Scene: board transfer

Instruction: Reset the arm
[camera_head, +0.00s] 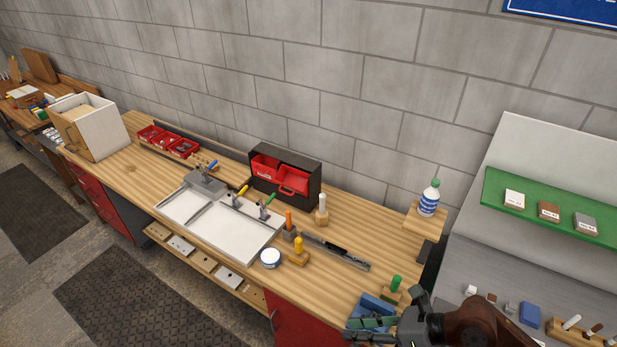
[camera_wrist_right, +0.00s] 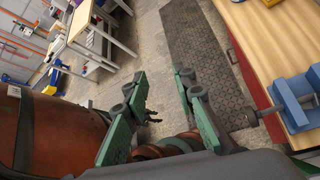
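My right gripper (camera_head: 360,331) shows at the bottom of the head view, with its dark arm coming in from the lower right. In the right wrist view its two green fingers stand apart with nothing between their tips (camera_wrist_right: 160,84), so the gripper (camera_wrist_right: 160,84) is open and empty. Beyond the tips that view shows the floor. In the head view the fingers overlap the front right part of the wooden workbench (camera_head: 345,293), close to a blue vise (camera_head: 377,302).
The vise also shows at the right in the wrist view (camera_wrist_right: 296,102). A green-handled tool (camera_head: 396,284) stands behind it. A green board (camera_head: 550,206) carries several small blocks.

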